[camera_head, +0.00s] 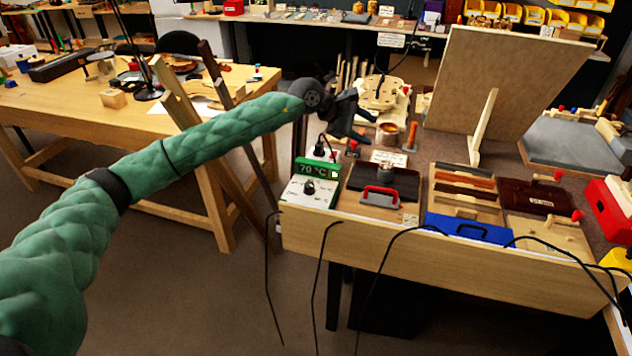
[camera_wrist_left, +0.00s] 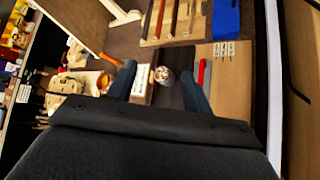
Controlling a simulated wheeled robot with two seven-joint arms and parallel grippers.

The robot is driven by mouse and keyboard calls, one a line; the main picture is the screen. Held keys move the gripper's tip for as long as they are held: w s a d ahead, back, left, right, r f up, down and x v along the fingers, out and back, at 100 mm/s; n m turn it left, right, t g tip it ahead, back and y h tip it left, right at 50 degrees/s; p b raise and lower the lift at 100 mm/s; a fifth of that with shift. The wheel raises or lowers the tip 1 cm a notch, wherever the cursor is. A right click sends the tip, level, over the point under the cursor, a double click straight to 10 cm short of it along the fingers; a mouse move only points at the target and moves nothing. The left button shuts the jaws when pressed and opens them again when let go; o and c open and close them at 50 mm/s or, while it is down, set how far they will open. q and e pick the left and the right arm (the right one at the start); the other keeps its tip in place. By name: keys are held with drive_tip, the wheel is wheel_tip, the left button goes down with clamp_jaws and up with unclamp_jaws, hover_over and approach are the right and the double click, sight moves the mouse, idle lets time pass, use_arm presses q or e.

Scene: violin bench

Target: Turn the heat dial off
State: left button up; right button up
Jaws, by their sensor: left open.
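The heat dial (camera_head: 309,187) is a small black knob on the pale top of a control box (camera_head: 325,196) at the left front corner of the bench. A green display (camera_head: 318,171) behind it reads 70 °C. My left gripper (camera_head: 362,117) is above the bench, behind and to the right of the dial, apart from it. In the left wrist view its two dark fingers (camera_wrist_left: 160,88) are spread, with a silvery round thing (camera_wrist_left: 163,75) seen beyond the gap. I cannot make out the dial in that view. My right gripper is not in view.
A blue tray (camera_head: 470,230) and wooden trays are further right. A tall board (camera_head: 505,85) stands behind. Black cables (camera_head: 318,280) hang over the front edge. Another wooden table (camera_head: 75,110) is at left.

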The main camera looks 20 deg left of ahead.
use_arm(q)
drive_tip(key=s+a+f+m+g+y, duration=0.1)
drive_tip(key=a+f+m+g+y, duration=0.1)
drive_tip(key=a+f+m+y, duration=0.35)
drive_tip(key=m+g+y, duration=0.3)
drive_tip(key=y, duration=0.2)
hover_over(309, 184)
wheel_tip(309, 184, down, 4)
drive_tip(key=shift+d+r+h, duration=0.1)
drive_tip(key=shift+d+h, duration=0.05)
drive_tip(key=shift+h, duration=0.1)
drive_tip(key=shift+m, duration=0.25)
wheel_tip(309, 184, down, 6)
drive_tip(key=shift+f+p, duration=0.2)
drive_tip(key=shift+p, duration=0.7)
drive_tip(key=shift+f, duration=0.7)
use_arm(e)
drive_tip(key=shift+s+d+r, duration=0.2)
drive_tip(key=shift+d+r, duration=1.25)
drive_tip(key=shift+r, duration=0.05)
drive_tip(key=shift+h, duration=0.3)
